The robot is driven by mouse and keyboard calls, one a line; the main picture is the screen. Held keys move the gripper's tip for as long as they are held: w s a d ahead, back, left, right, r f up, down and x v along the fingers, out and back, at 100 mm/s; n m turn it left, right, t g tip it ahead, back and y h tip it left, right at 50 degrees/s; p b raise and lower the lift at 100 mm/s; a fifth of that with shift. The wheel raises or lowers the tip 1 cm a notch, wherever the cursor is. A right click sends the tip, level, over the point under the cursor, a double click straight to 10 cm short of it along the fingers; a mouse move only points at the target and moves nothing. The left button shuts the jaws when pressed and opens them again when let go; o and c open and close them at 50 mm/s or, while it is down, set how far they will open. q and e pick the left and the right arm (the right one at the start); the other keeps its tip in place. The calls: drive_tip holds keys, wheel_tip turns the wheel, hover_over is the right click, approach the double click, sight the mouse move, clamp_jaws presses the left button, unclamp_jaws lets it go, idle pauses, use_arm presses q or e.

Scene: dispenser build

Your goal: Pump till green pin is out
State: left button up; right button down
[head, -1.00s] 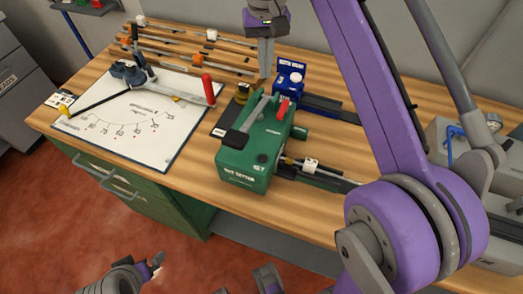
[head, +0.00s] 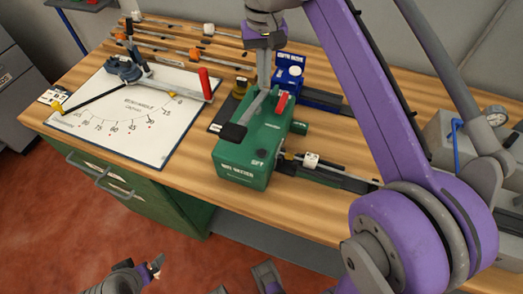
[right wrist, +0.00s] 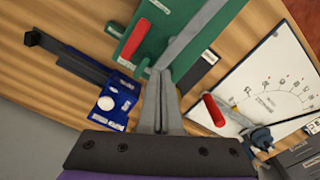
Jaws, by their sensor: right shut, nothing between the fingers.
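The green dispenser box (head: 246,172) stands on the wooden bench, with a grey lever ending in a black grip (head: 232,132) along its top and a red handle (head: 281,102) beside it. A short green cylinder (head: 299,127) sticks out of its right side; I cannot tell whether it is the green pin. My right gripper (head: 264,86) is shut and empty, its fingertips pointing down by the lever's far end. In the right wrist view the fingertips (right wrist: 160,73) overlap the grey lever (right wrist: 195,40); contact is unclear. My left gripper (head: 155,264) is low, away from the bench.
A blue device (head: 289,72) stands behind the green box. A white angle chart board (head: 130,120) with a red-handled tool (head: 205,85) lies to the left. A dark rail with a white block (head: 311,160) is to the right. Front bench wood is clear.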

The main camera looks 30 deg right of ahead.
sight(263, 93)
drive_tip(key=shift+f+b, duration=0.5)
drive_tip(key=shift+f, duration=0.85)
drive_tip(key=shift+s+f, duration=0.1)
drive_tip(key=shift+f, duration=0.25)
drive_tip(key=shift+a, duration=0.1)
drive_tip(key=shift+r+p, duration=0.75)
drive_tip(key=shift+r, duration=0.15)
drive_tip(key=shift+f, duration=0.1)
